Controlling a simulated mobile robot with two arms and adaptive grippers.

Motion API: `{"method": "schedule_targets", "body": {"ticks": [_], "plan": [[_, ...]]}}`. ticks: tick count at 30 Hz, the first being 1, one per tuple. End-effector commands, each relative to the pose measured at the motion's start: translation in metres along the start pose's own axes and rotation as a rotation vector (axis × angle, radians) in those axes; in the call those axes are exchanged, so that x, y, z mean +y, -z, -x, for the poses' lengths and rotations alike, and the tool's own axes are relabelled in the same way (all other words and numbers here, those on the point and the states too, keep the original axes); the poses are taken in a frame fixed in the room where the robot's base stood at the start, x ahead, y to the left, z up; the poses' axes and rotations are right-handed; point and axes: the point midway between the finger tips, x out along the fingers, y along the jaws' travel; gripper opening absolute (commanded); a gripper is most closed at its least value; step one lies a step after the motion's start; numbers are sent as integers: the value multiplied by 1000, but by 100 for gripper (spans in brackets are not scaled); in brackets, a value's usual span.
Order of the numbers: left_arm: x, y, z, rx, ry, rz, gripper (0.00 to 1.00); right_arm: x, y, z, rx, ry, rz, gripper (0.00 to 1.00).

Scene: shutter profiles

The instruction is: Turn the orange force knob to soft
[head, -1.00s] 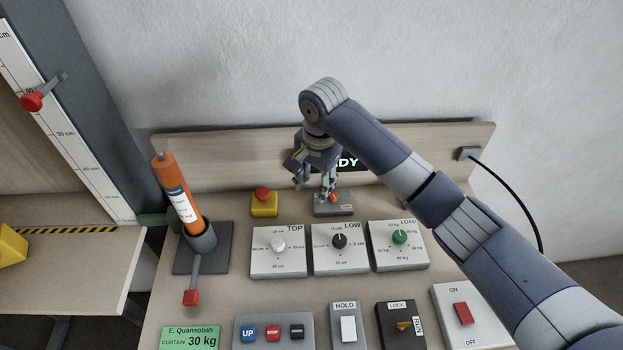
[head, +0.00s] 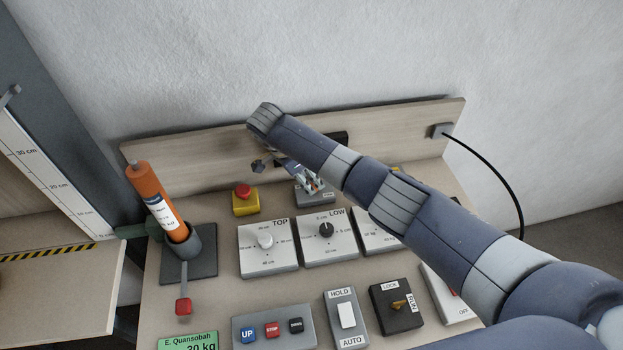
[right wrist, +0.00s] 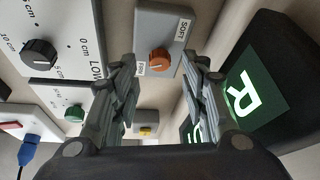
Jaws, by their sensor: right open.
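The orange force knob (right wrist: 160,60) sits on a small grey box (right wrist: 152,28) in the right wrist view. One label at the box's far edge reads SOFT; a smaller one lies by the knob's lower left. The knob's exact setting is hard to read. In the head view the grey box (head: 314,198) stands behind the TOP and LOW panels, and my gripper covers most of the knob. My right gripper (right wrist: 165,62) is open, its fingers on either side of the knob in that view; contact is not visible. My left gripper is out of view.
A yellow box with a red button (head: 244,198) stands left of the grey box. The TOP panel (head: 267,260) and LOW panel (head: 328,250) lie in front. A dark display (right wrist: 270,85) is close beside my fingers. An orange cylinder (head: 152,195) stands at the left.

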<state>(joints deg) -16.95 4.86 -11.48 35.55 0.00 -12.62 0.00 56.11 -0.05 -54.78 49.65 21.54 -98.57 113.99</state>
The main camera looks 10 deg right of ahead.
Motion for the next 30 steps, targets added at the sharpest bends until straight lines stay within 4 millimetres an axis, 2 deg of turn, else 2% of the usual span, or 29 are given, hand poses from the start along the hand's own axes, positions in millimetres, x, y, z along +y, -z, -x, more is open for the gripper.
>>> {"method": "schedule_targets", "body": {"ticks": [6,17,20,23,30], "plan": [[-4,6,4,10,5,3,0,0,0,-26,0,-2,2,41],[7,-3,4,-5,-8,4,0,0,-1,-32,-2,0,2,41],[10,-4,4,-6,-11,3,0,0,-1,-32,-2,0,2,23],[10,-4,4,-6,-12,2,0,0,-1,-32,-2,0,2,0],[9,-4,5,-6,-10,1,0,0,-1,-31,-2,1,6,0]]}}
